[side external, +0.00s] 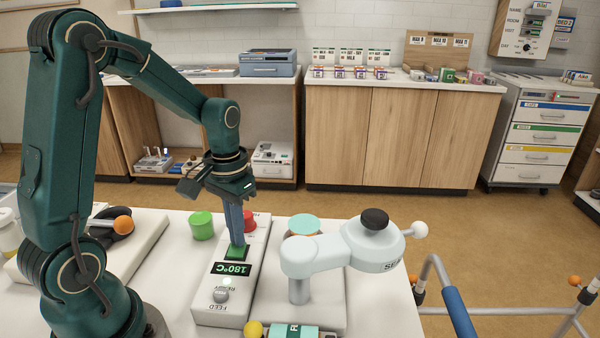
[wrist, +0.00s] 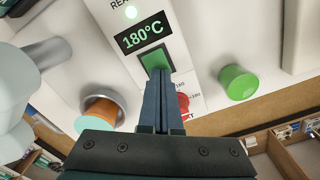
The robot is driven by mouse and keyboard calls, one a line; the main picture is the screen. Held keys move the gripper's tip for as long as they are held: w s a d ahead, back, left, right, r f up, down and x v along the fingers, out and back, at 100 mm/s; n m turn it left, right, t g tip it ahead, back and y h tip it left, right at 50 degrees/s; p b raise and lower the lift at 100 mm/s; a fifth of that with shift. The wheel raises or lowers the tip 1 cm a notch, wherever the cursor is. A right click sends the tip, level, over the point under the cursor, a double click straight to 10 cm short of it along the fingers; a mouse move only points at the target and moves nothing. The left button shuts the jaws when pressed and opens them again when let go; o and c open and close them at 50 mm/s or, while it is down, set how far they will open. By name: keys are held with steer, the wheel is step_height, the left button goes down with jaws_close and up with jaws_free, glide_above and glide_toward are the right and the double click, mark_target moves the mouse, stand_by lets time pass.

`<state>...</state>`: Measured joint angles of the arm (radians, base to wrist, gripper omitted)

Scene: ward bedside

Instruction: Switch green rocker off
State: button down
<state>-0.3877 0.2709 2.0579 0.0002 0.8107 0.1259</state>
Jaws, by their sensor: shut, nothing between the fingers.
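The green rocker (side external: 237,252) is set in a white control box (side external: 204,300), just beside a display (side external: 232,269) reading 180°C. In the wrist view the rocker (wrist: 155,58) shows as a green rectangle below the display (wrist: 143,33). My gripper (side external: 236,238) is shut and empty, pointing down. Its fingertips (wrist: 156,72) are at the rocker and cover its near part. I cannot tell whether they touch it or which way the rocker is tipped.
A red knob (wrist: 183,101) sits on the same box, close to my fingers. A green cylinder (side external: 202,225) stands left of the box. A pale jointed device (side external: 345,248) stands close on the right. A grey knob (side external: 221,294) is at the box's front.

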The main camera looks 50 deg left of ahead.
steer(key=shift+f, duration=0.15)
steer(key=shift+r, duration=3.55)
steer(key=s+d+r+m+t, duration=0.3)
steer(key=s+d+t, duration=0.2)
steer(key=s+d, duration=0.3)
steer(key=shift+d+t, duration=0.3)
steer(key=shift+d, duration=0.4)
